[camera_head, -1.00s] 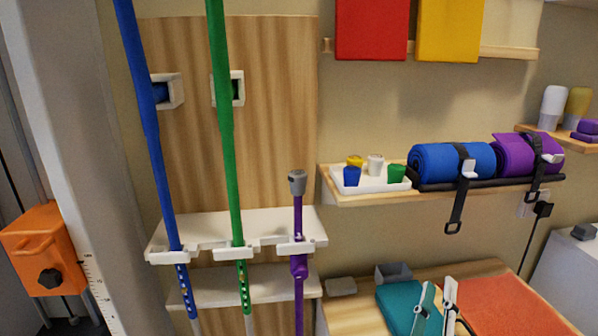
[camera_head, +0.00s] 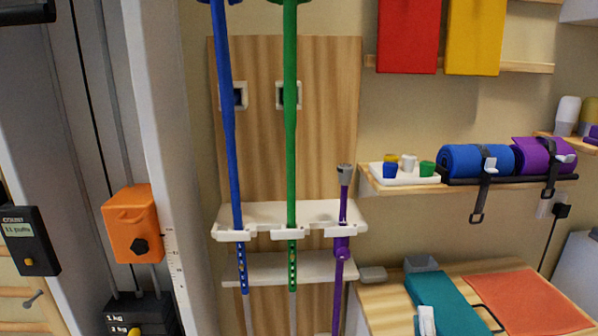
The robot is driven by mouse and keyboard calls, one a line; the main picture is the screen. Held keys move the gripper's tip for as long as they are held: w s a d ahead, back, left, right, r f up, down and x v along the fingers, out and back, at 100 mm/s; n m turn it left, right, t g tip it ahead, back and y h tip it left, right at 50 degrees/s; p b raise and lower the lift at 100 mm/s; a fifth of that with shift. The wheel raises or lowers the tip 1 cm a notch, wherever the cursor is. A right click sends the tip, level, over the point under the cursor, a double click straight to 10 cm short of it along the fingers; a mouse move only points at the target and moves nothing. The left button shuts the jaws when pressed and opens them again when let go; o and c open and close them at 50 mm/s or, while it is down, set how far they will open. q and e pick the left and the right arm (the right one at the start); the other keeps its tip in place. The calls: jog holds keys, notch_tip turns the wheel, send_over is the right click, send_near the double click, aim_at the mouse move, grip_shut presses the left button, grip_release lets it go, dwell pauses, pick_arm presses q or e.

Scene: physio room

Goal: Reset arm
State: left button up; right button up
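My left gripper is not in view.
A wooden bench (camera_head: 385,305) carries the teal mat and an orange mat (camera_head: 530,302). A white rack (camera_head: 262,213) holds a blue pole (camera_head: 230,130), a green pole (camera_head: 290,130) and a purple cane (camera_head: 342,215). An orange box (camera_head: 132,220) is at left.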

jog(key=s+a+f+n+g+y, duration=0.2)
jog(key=f+n+g+y, duration=0.1)
jog(key=f+n, duration=0.45)
jog(key=s+a+f+n+g+y, duration=0.25)
jog(key=f+n, duration=0.35)
jog(key=f, duration=0.3)
jog(key=s+a+f+n+g+y, duration=0.2)
jog(key=s+f+n+y, duration=0.1)
jog(key=f+n, duration=0.4)
jog(key=s+d+f+n+g+h, duration=0.1)
jog(key=s+d+f+g, duration=0.1)
jog(key=f, duration=0.3)
jog(key=s+d+f+n+g+h, duration=0.1)
jog(key=s+d+f+n+g, duration=0.1)
jog(key=s+f, duration=0.2)
notch_tip(320, 180, down, 2)
